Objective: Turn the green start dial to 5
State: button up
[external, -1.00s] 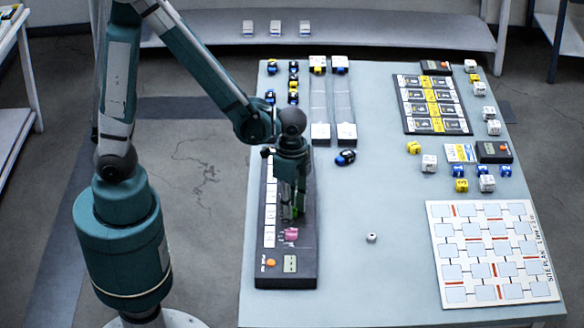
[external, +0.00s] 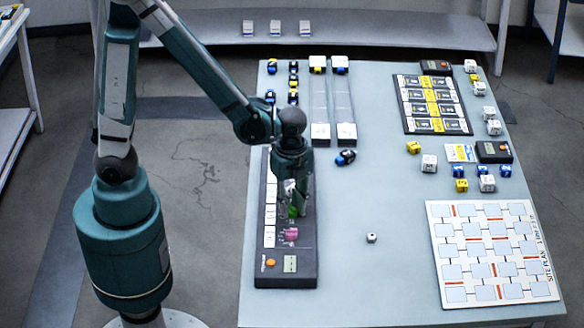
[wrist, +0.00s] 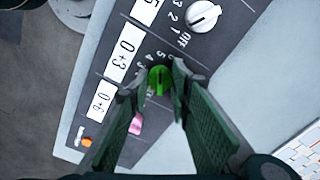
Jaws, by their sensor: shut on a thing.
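The green start dial (wrist: 158,80) sits on a dark control panel (external: 304,250) at the near left of the table. It also shows in the external view (external: 293,211), partly behind my fingers. My gripper (external: 291,203) points down over the panel. In the wrist view its two dark green fingers flank the dial, and it is shut on the dial. Small numbers show on the panel beside the dial, with a 5 near its far side. I cannot read which number the dial points to, and part of its scale is hidden by the fingers.
A white dial (wrist: 203,16) is on the same panel, beside a row of white labels. A pink piece (external: 291,234) and an orange button (external: 271,262) lie toward the panel's near end.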

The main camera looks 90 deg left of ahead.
aim_at(292, 207)
jog(key=o, duration=0.9)
jog(key=shift+r, duration=0.2)
jog(key=shift+r, duration=5.8)
jog(key=shift+s+d+r+n+t, duration=0.1)
jog(key=shift+s+r+n+t, duration=1.1)
jog(key=shift+s+r+n, duration=0.65)
jog(key=shift+s+d+r+n+t, duration=0.1)
jog(key=shift+s+r+n+t, duration=1.25)
jog(key=shift+n, duration=0.8)
jog(key=shift+s+d+r+n+t, duration=0.1)
jog(key=shift+s+r+n+t, duration=0.95)
jog(key=shift+s+r+n, duration=0.8)
